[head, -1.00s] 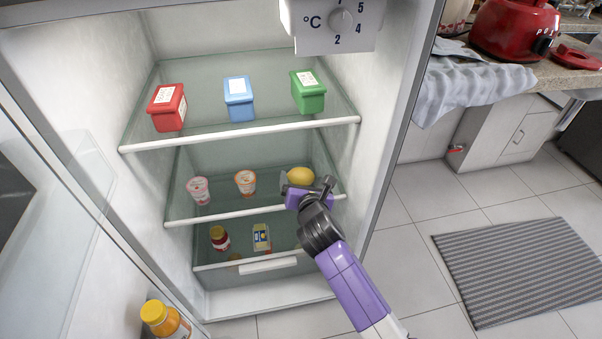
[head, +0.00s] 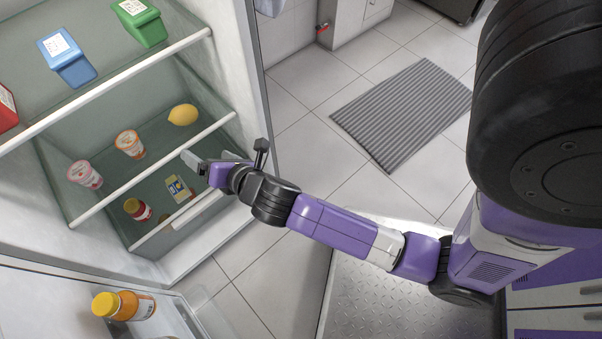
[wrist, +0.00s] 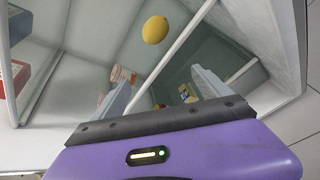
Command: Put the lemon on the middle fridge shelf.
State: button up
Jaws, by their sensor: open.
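The yellow lemon (head: 183,115) rests on the middle fridge shelf (head: 150,173), near its right end and behind the white front edge. It also shows in the wrist view (wrist: 155,30), beyond the fingers and apart from them. My gripper (head: 222,158) is open and empty, in front of the shelf's front edge and clear of the lemon. In the wrist view, the two fingers (wrist: 163,85) stand apart with nothing between them.
Two yogurt cups, one orange (head: 130,144) and one pink (head: 85,174), stand left of the lemon. A red jar (head: 137,209) and a yellow carton (head: 178,189) sit on the lower shelf. Blue (head: 66,58) and green (head: 140,22) boxes are above. An orange bottle (head: 123,305) is in the door.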

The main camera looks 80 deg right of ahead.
jog(key=s+a+r+m+t+y, duration=0.1)
jog(key=s+a+r+m+y, duration=0.15)
jog(key=s+a+m, duration=0.6)
jog(key=s+a+r+m+t+y, duration=0.1)
jog(key=s+a+r+m+y, duration=0.15)
jog(key=s+m, duration=0.6)
jog(key=s+a+r+m+t+y, duration=0.1)
jog(key=s+r+m, duration=0.3)
jog(key=s, duration=0.5)
notch_tip(320, 180, up, 2)
jog(key=shift+a+r+m, duration=0.2)
jog(key=shift+a+m, duration=0.2)
jog(key=shift+a, duration=0.05)
